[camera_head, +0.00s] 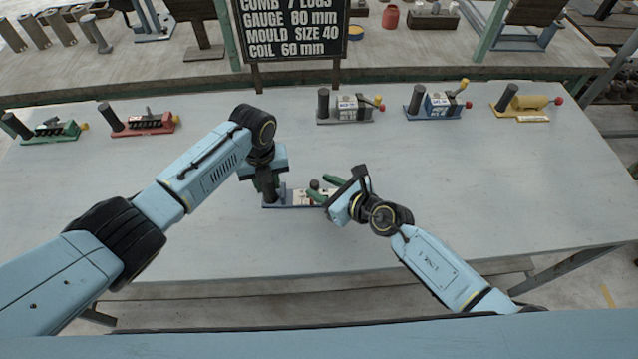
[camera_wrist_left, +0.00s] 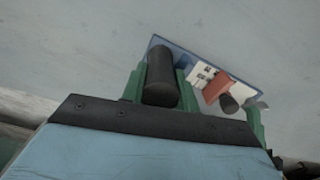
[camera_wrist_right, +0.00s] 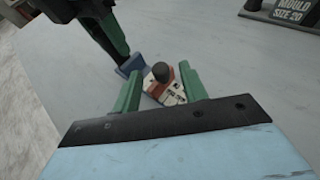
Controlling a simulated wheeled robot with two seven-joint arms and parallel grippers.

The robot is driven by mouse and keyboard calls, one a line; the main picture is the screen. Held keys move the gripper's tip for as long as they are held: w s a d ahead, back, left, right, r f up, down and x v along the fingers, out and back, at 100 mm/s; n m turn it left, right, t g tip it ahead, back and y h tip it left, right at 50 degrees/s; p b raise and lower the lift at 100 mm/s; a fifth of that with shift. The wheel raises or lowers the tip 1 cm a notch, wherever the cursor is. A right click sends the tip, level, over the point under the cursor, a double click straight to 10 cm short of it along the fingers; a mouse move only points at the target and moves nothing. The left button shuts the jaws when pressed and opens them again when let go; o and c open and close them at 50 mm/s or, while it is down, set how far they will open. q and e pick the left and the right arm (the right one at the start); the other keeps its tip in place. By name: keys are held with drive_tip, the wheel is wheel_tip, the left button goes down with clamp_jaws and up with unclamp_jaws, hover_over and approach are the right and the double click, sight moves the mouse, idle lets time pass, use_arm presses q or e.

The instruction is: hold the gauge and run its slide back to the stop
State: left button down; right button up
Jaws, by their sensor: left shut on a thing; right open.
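The gauge (camera_head: 300,198) lies on the near middle of the table, with a blue base, a white scale and a dark upright post (camera_wrist_left: 160,78) at its left end. My left gripper (camera_head: 268,188) is shut on the post; its green fingers flank it in the left wrist view. The red slide (camera_wrist_right: 153,86) carries a dark knob (camera_wrist_right: 162,71) and sits on the scale. My right gripper (camera_head: 325,187) is open at the slide; in the right wrist view the knob shows between its parted fingers. Whether either finger touches it I cannot tell.
A board (camera_head: 292,30) lists "GAUGE 80 mm" behind the table. Green (camera_head: 50,130) and red (camera_head: 145,122) tools stand at the back left; grey (camera_head: 350,108), blue (camera_head: 440,103) and yellow (camera_head: 528,104) ones stand at the back right. The table (camera_head: 480,190) is clear at right.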

drive_tip(key=shift+x, duration=0.9)
drive_tip(key=shift+c, duration=0.4)
clamp_jaws()
